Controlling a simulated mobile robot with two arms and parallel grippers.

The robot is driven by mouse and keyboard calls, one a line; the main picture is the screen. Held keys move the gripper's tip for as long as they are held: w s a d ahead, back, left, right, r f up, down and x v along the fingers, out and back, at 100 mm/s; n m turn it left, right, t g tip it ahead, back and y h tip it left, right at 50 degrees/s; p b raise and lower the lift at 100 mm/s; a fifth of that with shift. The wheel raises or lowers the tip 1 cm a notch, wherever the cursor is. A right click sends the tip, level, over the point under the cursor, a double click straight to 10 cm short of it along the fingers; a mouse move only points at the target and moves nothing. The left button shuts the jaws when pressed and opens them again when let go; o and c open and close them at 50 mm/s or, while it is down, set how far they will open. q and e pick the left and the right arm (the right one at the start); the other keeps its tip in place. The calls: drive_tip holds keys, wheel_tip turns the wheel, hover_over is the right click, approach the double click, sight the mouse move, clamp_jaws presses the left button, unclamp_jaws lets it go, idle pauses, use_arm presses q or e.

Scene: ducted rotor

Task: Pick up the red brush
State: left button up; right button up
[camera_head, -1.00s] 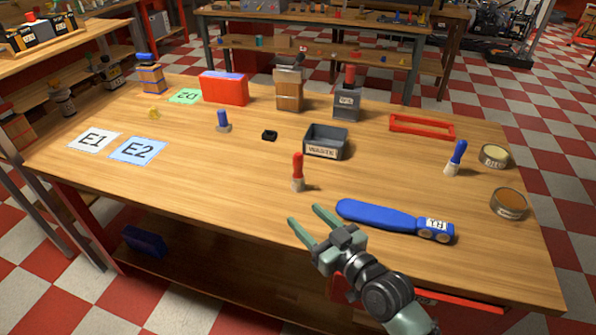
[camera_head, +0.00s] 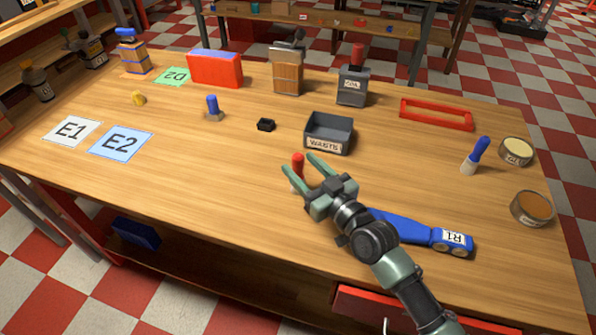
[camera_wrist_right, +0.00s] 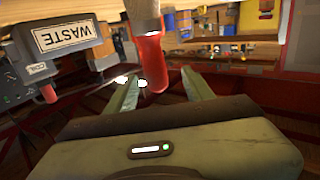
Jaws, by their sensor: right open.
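The red brush (camera_head: 298,165) stands upright on the wooden table, red handle up, in front of the waste bin. My right gripper (camera_head: 301,164) is open, with its green fingers reaching around the red handle in the head view; most of the brush's lower part is hidden behind a finger. In the right wrist view the red brush (camera_wrist_right: 151,62) shows between and just beyond the open fingers (camera_wrist_right: 160,82). I cannot tell whether a finger touches it. My left gripper is not in view.
The grey waste bin (camera_head: 345,130) stands just behind the brush. A blue brush (camera_head: 475,156) and two round tins (camera_head: 516,151) stand at the right.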

drive_tip(key=x, duration=0.5)
drive_tip(key=shift+w, duration=0.4)
drive_tip(key=shift+d, duration=0.1)
clamp_jaws()
